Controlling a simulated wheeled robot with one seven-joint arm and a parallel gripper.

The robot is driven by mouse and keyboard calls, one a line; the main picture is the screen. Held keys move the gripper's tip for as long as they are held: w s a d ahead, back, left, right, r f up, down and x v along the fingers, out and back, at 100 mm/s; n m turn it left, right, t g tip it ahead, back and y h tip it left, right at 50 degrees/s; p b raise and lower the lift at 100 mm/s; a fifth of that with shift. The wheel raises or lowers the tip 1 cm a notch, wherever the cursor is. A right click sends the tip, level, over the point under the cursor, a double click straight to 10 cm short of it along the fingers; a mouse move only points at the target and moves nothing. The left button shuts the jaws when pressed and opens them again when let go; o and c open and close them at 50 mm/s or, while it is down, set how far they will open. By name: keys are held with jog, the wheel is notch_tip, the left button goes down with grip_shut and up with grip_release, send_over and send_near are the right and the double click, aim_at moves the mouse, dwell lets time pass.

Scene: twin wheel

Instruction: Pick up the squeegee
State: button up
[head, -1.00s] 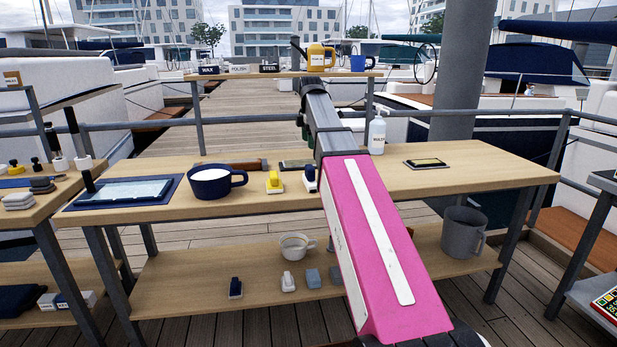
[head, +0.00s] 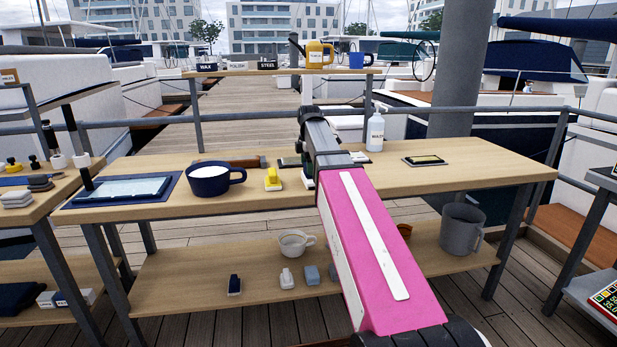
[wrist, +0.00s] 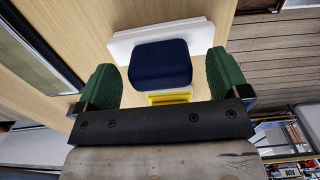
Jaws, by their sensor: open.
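A hand tool with a navy block grip (wrist: 161,66) on a wide white base (wrist: 198,36), apparently the squeegee, lies on the wooden bench in the wrist view. A yellow ridged piece (wrist: 170,97) shows just below the navy block. My gripper (wrist: 160,72) is open, with one green finger on each side of the navy block. A gap shows beside the left finger; contact on the right is hard to judge. In the head view only a white sliver of the tool (head: 308,183) shows beside my pink arm link, which hides my fingers.
A yellow-and-white tool (head: 273,179) and a navy mug (head: 215,180) stand to the left on the bench (head: 470,175). A white pump bottle (head: 376,132) stands behind to the right, near a dark tray (head: 425,160). The bench's right end is clear.

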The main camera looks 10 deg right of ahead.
jog(key=shift+f, duration=0.1)
jog(key=c, duration=1)
jog(key=shift+r, duration=0.45)
jog(key=r, duration=0.3)
jog(key=shift+s+a+r, duration=0.15)
jog(key=shift+a+r, duration=0.05)
jog(key=shift+r, duration=0.1)
jog(key=s+a+r, duration=0.2)
jog(key=a, duration=0.1)
jog(key=s+a+r, duration=0.4)
jog(key=s+a, duration=0.1)
jog(key=shift+a+r, duration=0.25)
jog(key=shift+a, duration=0.1)
